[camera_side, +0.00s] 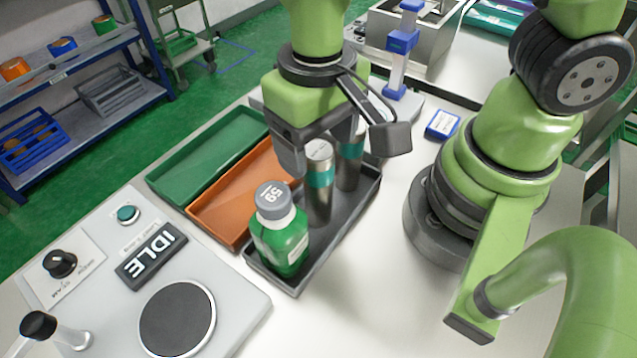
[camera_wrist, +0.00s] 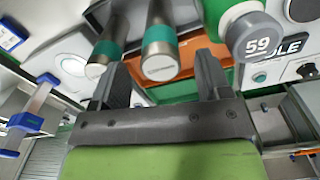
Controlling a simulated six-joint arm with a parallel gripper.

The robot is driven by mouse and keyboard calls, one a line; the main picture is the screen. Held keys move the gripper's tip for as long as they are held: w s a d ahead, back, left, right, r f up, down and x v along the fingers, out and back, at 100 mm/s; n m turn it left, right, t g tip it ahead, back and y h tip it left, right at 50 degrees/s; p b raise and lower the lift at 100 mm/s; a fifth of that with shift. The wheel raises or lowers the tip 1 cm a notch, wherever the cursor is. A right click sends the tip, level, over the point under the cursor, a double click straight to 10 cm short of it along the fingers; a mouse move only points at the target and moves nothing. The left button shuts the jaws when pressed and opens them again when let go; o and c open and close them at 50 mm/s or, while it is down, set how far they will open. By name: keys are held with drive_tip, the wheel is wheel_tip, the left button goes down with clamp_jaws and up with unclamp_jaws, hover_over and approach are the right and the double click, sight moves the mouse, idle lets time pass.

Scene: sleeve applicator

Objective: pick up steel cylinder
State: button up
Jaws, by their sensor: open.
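Two steel cylinders with teal bands stand upright in a dark grey tray (camera_side: 348,222). The nearer steel cylinder (camera_side: 319,202) shows between my gripper's fingers in both views, its top end facing the wrist camera (camera_wrist: 160,46). The other steel cylinder (camera_side: 349,172) stands behind it and appears left of it in the wrist view (camera_wrist: 108,42). My gripper (camera_side: 318,162) points down, open, with a finger to each side of the nearer cylinder's top. In the wrist view, gaps show between the fingers and that cylinder. The left finger is close to the other cylinder.
A green bottle (camera_side: 281,240) with a grey cap marked 59 stands at the tray's front end, close to the nearer cylinder. Empty orange (camera_side: 232,207) and green (camera_side: 205,155) trays lie to the left. A control panel (camera_side: 120,275) reading IDLE is at front left.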

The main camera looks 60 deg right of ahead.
sight(319, 189)
drive_tip(key=shift+f, duration=1.85)
drive_tip(key=shift+c, duration=0.4)
drive_tip(key=c, duration=1.2)
drive_tip(key=shift+r, duration=0.1)
